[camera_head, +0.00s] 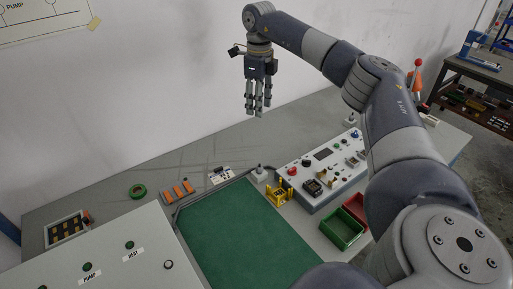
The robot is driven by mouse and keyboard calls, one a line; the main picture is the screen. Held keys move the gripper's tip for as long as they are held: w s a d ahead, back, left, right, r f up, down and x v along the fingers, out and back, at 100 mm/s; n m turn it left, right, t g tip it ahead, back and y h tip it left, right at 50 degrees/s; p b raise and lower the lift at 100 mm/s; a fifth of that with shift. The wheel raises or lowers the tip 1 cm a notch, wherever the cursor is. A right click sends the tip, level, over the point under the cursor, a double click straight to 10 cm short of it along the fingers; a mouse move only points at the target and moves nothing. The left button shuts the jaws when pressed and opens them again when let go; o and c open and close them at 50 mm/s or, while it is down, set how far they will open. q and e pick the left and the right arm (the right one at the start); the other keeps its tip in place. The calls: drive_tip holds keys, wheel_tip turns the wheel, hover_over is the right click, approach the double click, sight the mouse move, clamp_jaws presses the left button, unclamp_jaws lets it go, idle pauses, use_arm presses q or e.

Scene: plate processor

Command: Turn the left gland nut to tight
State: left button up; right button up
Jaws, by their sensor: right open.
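I cannot make out the left gland nut for certain in the head view. A light grey panel box (120,265) stands at the front left, with green buttons labelled PUMP and HEAT. A grey control box (325,174) with knobs, a red button and a small display stands right of the middle of the bench. My right gripper (258,112) hangs fingers down above the back of the bench, in front of the wall. It is open and empty, apart from everything on the bench. My left gripper is not in view.
A green mat (240,235) covers the bench (115,184) middle, with a dark cable along its edge. Around it are a green tape roll (137,191), orange pieces (177,190), a yellow bracket (272,198), a green bin (342,239) and a red bin. My right arm covers the right side.

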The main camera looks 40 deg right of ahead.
drive_tip(key=b, duration=1.3)
hover_over(258, 166)
wheel_tip(258, 166, down, 15)
wheel_tip(258, 166, down, 10)
drive_tip(key=shift+f, duration=0.25)
clamp_jaws()
